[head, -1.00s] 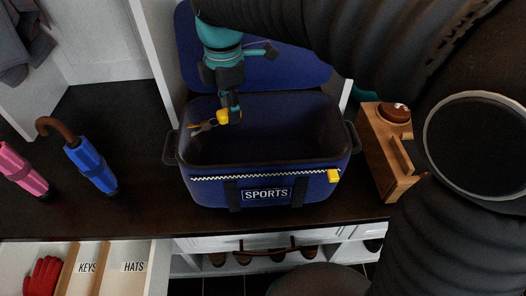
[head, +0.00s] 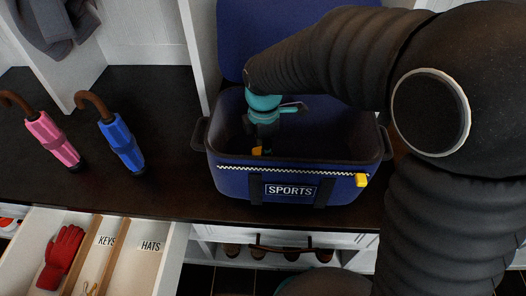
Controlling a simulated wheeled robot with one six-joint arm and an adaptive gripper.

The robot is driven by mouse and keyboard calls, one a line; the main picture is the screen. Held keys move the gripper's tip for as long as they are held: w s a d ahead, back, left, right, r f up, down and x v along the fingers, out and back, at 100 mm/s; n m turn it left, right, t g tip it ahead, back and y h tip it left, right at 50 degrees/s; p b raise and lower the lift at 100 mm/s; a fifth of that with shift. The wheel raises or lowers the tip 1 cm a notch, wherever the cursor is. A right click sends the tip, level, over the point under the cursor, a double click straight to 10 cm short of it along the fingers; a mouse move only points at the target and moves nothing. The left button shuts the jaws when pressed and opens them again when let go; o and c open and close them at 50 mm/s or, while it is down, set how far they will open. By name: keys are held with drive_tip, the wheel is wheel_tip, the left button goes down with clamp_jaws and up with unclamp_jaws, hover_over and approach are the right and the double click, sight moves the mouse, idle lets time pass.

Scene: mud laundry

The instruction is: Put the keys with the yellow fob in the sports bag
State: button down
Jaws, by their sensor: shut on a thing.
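The blue sports bag (head: 235,184) stands open on the dark bench, with a SPORTS label on its front and its lid raised behind. My gripper (head: 262,143) reaches down inside the bag's mouth, near its left side. It is shut on the keys with the yellow fob (head: 257,151); only a bit of yellow shows beneath the fingers. The metal keys are hidden. I cannot tell whether the fob touches the bag's floor.
A pink umbrella (head: 52,139) and a blue umbrella (head: 122,147) lie left of the bag. Below is an open drawer (head: 172,262) with red gloves (head: 62,256) and sections marked KEYS and HATS. Small metal things (head: 90,289) show in the KEYS section. My arm blocks the right side.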

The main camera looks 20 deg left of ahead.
drive_tip(key=shift+f, duration=1)
drive_tip(key=shift+f, duration=0.2)
drive_tip(key=c, duration=0.9)
unclamp_jaws()
drive_tip(key=shift+o, duration=0.2)
drive_tip(key=shift+r, duration=0.1)
wheel_tip(320, 180, up, 12)
drive_tip(key=shift+r+p, duration=0.15)
drive_tip(key=shift+p, duration=0.15)
